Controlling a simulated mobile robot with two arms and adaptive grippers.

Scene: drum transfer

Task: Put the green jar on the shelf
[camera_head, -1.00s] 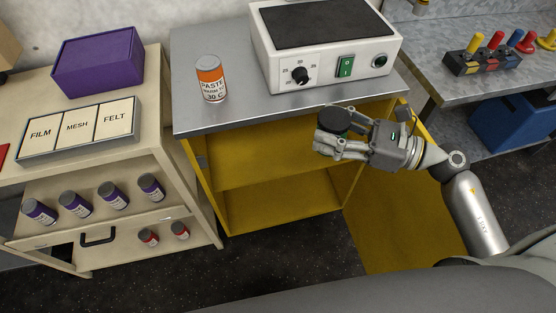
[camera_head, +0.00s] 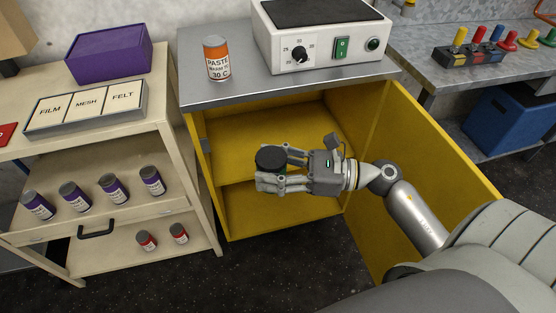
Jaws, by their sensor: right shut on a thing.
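My right gripper (camera_head: 283,170) is shut on a jar (camera_head: 271,158) with a dark round lid. The fingers hide most of the jar's body, so little of its colour shows. The gripper holds it in front of the open yellow cabinet (camera_head: 219,206), which has an upper shelf (camera_head: 236,160) and a floor below it. Both levels look empty where they show. The yellow door (camera_head: 440,160) stands open on the right, behind my right arm. My left gripper is not in view.
An orange and white paste can (camera_head: 217,60) and a white control box (camera_head: 320,45) stand on the grey cabinet top (camera_head: 240,90). A beige cart (camera_head: 190,150) on the left holds purple jars (camera_head: 108,186), small red jars (camera_head: 179,233) and a purple box (camera_head: 108,50).

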